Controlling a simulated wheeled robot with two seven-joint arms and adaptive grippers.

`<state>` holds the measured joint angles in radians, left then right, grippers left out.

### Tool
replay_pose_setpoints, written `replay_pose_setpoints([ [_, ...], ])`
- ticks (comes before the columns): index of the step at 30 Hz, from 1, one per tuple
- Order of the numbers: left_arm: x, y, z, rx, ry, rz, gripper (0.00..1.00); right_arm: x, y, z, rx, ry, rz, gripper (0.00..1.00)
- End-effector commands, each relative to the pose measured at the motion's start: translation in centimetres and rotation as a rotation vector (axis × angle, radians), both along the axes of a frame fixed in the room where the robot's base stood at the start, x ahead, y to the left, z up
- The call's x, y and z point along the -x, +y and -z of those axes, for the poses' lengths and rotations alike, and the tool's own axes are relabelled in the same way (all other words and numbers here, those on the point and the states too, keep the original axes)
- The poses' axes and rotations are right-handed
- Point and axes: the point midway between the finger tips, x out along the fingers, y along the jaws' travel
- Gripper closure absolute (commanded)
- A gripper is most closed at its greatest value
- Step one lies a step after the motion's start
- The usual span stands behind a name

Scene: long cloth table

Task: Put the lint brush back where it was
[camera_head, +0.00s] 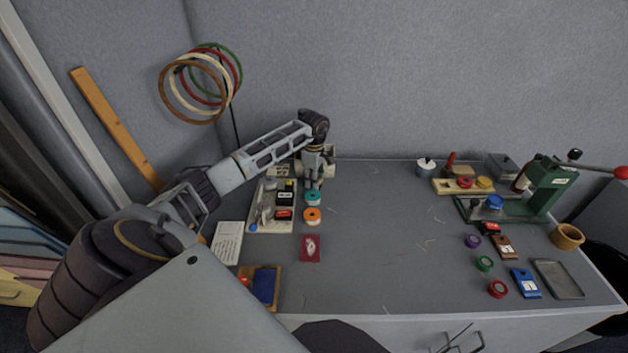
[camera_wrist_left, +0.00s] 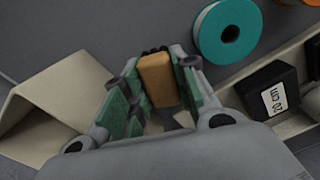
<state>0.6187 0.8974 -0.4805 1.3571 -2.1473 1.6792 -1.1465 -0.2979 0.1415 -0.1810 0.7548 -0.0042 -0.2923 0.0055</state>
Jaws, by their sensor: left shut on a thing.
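My left gripper (camera_head: 313,184) reaches down at the back left of the table, beside the cream tray. In the left wrist view its green-padded fingers (camera_wrist_left: 160,92) are closed around a tan wooden block-like piece (camera_wrist_left: 158,78), apparently part of the lint brush. The rest of that piece is hidden by the fingers, and the head view barely shows it. A cream angled holder (camera_wrist_left: 45,105) stands beside the gripper in the wrist view. I cannot tell whether the held piece touches the table. My right gripper is not in view.
A teal spool (camera_head: 313,198) and an orange spool (camera_head: 312,216) stand close to the gripper. The cream tray (camera_head: 259,228) holds several small items, including a black 20 cm box (camera_wrist_left: 269,92). A green press (camera_head: 549,185) stands at right. The middle of the table is largely clear.

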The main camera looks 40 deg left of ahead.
Motion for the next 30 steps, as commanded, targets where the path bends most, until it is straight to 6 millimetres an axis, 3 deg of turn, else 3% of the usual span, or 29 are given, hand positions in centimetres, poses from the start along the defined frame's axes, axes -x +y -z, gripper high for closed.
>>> replay_pose_setpoints([
  [6,0.0,0.0,0.2,-0.001,-0.001,0.000,0.94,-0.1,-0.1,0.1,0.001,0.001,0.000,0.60],
  [7,0.0,0.0,0.2,-0.001,0.000,0.000,0.69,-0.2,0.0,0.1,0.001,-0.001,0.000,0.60],
  [9,0.0,0.0,0.2,-0.001,0.000,0.000,0.63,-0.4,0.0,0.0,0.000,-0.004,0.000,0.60],
  [23,0.0,0.0,-0.1,0.000,0.000,0.000,0.63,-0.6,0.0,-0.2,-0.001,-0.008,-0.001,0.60],
  [30,-0.1,0.1,-2.3,-0.002,-0.004,0.001,0.63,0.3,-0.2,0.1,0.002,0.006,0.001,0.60],
])
